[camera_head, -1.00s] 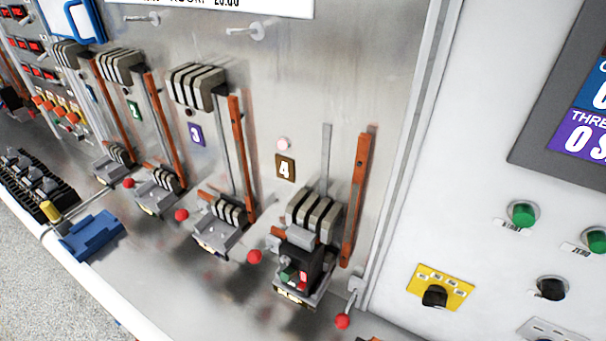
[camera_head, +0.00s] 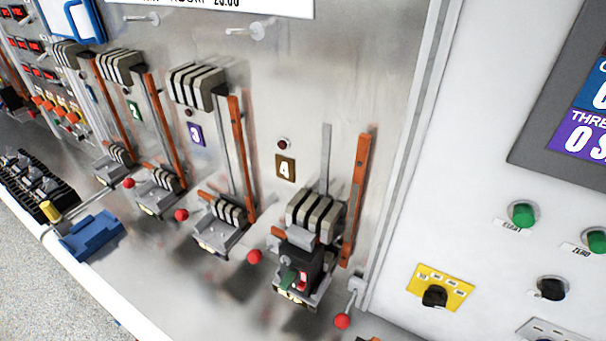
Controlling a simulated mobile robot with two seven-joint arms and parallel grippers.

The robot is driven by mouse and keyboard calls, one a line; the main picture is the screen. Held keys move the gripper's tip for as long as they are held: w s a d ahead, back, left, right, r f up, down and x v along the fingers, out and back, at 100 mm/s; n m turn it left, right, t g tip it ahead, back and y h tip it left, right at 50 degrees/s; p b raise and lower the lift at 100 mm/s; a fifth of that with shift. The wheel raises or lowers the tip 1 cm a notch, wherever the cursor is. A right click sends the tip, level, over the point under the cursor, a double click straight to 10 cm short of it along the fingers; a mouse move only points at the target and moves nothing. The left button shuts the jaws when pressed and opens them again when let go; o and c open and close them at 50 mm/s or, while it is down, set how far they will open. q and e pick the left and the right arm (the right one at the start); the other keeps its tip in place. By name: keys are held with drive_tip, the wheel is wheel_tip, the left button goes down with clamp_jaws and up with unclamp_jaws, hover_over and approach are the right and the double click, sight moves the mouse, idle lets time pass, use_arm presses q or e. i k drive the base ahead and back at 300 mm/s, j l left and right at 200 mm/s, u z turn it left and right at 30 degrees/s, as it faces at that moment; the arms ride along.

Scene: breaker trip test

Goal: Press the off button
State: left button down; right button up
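The breaker in bay 4 (camera_head: 299,262) sits low on the grey metal panel, below the brown number 4 plate (camera_head: 285,168). Its dark front carries a green button (camera_head: 287,281) at the left and a red one (camera_head: 303,284) at the right. Their markings are too small to read, so I cannot tell which is the off button. The small lamp (camera_head: 283,144) above the plate is dark red and unlit. Neither of my grippers is in view, and nothing touches the breaker.
A red-knobbed lever (camera_head: 342,320) stands right of the breaker and another red knob (camera_head: 254,257) at its left. Bays 2 and 3 lie further left. A white control panel (camera_head: 450,180) with green buttons and a yellow-plated knob (camera_head: 435,296) is at the right.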

sight(552, 290)
drive_tip(key=z, duration=1.5)
